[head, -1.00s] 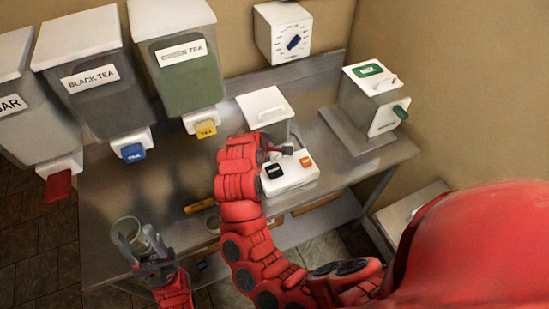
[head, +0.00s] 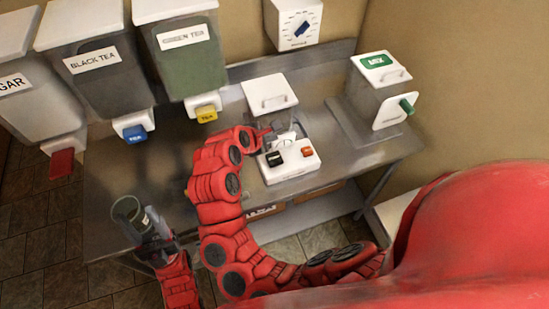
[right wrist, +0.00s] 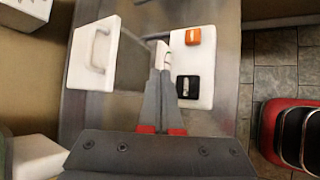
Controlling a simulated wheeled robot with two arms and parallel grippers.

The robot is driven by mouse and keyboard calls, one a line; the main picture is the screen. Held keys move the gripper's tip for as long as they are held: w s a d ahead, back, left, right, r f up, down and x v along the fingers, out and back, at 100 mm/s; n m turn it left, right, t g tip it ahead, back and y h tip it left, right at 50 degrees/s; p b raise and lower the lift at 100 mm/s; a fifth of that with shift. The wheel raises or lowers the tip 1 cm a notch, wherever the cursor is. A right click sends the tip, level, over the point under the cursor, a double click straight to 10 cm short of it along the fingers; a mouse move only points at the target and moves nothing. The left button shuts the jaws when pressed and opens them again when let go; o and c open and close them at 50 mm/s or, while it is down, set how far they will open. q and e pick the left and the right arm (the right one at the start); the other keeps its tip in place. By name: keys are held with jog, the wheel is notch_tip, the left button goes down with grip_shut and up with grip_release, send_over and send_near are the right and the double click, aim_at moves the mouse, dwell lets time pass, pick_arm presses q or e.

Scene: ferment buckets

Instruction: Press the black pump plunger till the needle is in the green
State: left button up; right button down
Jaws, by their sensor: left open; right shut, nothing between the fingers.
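A white box (head: 291,161) on the table carries a black button (head: 274,159) and an orange button (head: 307,151). The right wrist view also shows the black button (right wrist: 188,87) and the orange button (right wrist: 193,37). My right gripper (right wrist: 161,72) is shut and empty, its tips beside the white box, left of the black button; contact is unclear. My left gripper (head: 157,243) is open at the table's front left, close to a grey-green cup (head: 128,212).
A machine marked MIX (head: 378,90) stands at the right. Dispensers with blue (head: 135,134), yellow (head: 206,113) and red (head: 62,163) taps hang at the left. A dial box (head: 297,24) is on the wall.

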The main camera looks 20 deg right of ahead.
jog(key=b, duration=0.6)
send_over(272, 159)
notch_tip(272, 159, down, 6)
jog(key=shift+s+a+r, duration=0.1)
jog(key=shift+r, duration=0.05)
jog(key=shift+f, duration=1.2)
dwell(0.4)
jog(key=shift+f+p, duration=0.35)
jog(key=shift+p, duration=0.1)
jog(key=shift+s+f, duration=0.1)
jog(key=shift+f, duration=1.55)
dwell(1.4)
jog(key=shift+r, duration=0.1)
jog(key=shift+r+p, duration=1.9)
jog(key=shift+p, duration=0.7)
